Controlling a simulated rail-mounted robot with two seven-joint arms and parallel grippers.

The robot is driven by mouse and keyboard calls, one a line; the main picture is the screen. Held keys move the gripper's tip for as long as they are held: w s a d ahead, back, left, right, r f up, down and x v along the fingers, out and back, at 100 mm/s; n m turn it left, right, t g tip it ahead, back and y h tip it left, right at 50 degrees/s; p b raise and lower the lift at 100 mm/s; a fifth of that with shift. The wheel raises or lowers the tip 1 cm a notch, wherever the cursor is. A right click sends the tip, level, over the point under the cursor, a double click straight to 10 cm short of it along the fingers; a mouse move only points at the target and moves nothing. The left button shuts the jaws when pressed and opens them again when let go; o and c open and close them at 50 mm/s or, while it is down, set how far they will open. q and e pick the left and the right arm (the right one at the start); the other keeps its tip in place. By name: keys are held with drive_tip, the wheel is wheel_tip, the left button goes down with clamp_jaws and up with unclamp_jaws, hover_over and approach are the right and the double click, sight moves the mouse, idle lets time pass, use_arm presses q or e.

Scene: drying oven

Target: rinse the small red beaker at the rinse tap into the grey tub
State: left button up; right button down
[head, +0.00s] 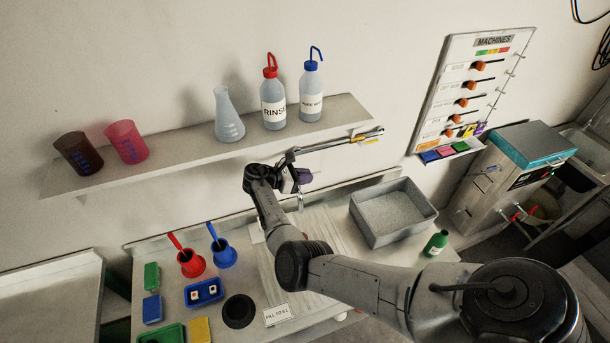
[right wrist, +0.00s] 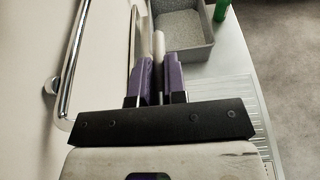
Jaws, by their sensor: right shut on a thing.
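A translucent red beaker (head: 126,142) with blue markings stands on the wall shelf beside a dark brown beaker (head: 78,153). The grey tub (head: 378,235) is on the bench at right; it also shows in the right wrist view (right wrist: 207,50). A chrome pipe (head: 335,146) with a yellow part runs below the shelf; I cannot tell if it is the rinse tap. My right gripper (head: 302,180), with purple fingers, is left of the tub above the bench. In the right wrist view it is shut on a thin pale rod-like thing (right wrist: 159,42), mostly hidden. My left gripper is out of view.
A flask (head: 229,115), a red-capped RINSE bottle (head: 273,97) and a blue-capped bottle (head: 312,88) stand on the shelf. A green bottle (head: 436,243) is beside the tub. Red and blue vessels (head: 191,262) and small trays crowd the bench's left part.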

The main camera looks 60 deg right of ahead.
drive_tip(key=c, duration=1.1)
unclamp_jaws()
drive_tip(key=shift+w+a, duration=0.15)
drive_tip(key=shift+a, duration=0.1)
drive_tip(key=b+v, duration=0.5)
drive_tip(key=v, duration=0.8)
drive_tip(key=shift+r, duration=0.2)
drive_tip(key=shift+w+a, duration=0.1)
drive_tip(key=shift+w, duration=0.05)
